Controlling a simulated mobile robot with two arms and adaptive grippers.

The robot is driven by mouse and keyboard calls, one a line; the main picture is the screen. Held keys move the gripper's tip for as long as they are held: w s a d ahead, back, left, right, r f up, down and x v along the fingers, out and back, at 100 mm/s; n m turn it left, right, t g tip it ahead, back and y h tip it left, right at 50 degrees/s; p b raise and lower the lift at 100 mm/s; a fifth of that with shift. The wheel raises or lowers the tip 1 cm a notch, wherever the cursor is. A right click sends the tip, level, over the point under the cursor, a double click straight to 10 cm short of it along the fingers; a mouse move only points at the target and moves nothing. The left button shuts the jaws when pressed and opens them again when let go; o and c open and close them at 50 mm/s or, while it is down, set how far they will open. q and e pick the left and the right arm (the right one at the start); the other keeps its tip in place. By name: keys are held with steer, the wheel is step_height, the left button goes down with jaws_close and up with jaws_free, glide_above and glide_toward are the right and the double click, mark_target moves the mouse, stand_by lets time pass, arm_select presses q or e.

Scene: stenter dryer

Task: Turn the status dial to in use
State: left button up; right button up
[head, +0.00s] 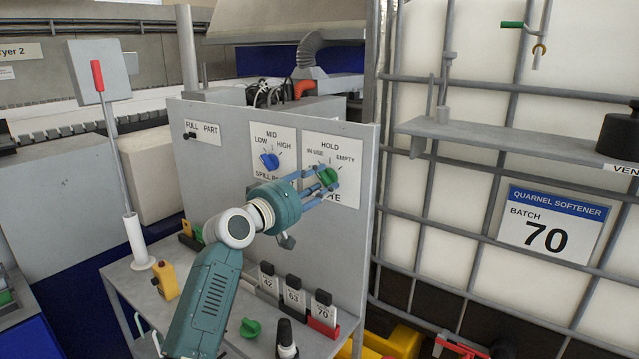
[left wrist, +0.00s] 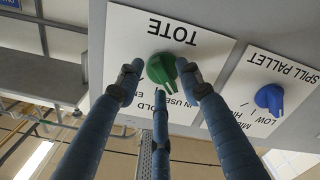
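The status dial is a green knob (head: 328,176) on the white TOTE plate (head: 345,190), marked HOLD, IN USE and EMPTY, on the grey upright panel. It also shows in the left wrist view (left wrist: 162,69), where the plate is upside down. Its pointer seems to lean toward the HOLD and IN USE side there, but the exact mark is unclear. My left gripper (head: 322,184) is at the dial with its three blue fingers spread around it. In the left wrist view the fingertips (left wrist: 162,75) sit beside and below the knob; I cannot tell whether they touch it. My right gripper is not visible.
A blue SPILL PALLET dial (head: 269,160) is left of the green dial. A FULL/PART switch (head: 190,135) is farther left. Below are numbered tags (head: 293,292), a loose green knob (head: 250,328) and a yellow box (head: 166,280). A caged tank (head: 480,210) stands at right.

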arm_select(q)
steer(key=shift+s+a, duration=0.35)
steer(key=shift+s, duration=0.05)
steer(key=v, duration=1.1)
